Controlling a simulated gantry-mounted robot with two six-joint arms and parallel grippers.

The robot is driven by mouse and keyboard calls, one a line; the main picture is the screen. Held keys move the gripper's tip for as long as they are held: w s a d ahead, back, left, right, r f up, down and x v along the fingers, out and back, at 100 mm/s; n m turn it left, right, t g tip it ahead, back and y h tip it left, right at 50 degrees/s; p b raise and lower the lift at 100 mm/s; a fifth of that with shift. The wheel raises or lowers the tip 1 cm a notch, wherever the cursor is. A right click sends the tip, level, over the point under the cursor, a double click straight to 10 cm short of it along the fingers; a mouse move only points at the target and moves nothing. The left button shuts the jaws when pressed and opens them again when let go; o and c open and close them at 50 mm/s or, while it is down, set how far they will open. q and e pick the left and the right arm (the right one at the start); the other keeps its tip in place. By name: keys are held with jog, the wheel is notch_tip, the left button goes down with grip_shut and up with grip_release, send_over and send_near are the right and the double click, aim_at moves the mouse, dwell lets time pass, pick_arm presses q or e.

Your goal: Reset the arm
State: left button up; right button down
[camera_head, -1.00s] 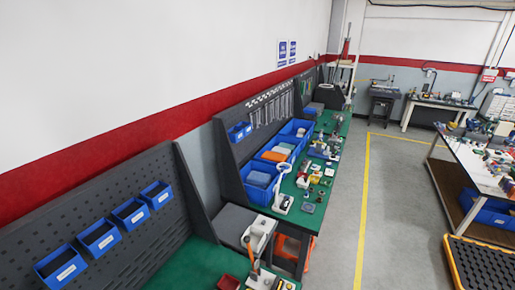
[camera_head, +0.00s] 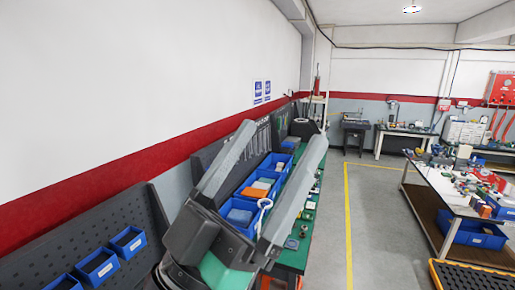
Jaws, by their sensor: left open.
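My left gripper (camera_head: 281,133) has come up large at the lower middle of the head view. Its two long grey fingers point up and away, spread wide apart with nothing between them. It is in the air in front of the green workbench (camera_head: 293,258) along the left wall and hides part of it. I cannot tell its exact height above the bench. My right gripper is not in view.
Blue bins (camera_head: 239,215) stand on the workbench behind my gripper, and smaller blue bins (camera_head: 98,264) hang on the dark pegboard at left. A cluttered table (camera_head: 440,187) stands at right. The grey floor (camera_head: 375,235) between is clear.

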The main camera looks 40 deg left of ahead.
pick_arm(q)
jog(key=shift+s+d+r+t+h, duration=0.2)
jog(key=shift+s+r+t+h, duration=0.15)
jog(key=shift+s+r, duration=0.6)
jog(key=shift+s+f, duration=0.1)
jog(key=shift+f, duration=0.05)
dwell(0.4)
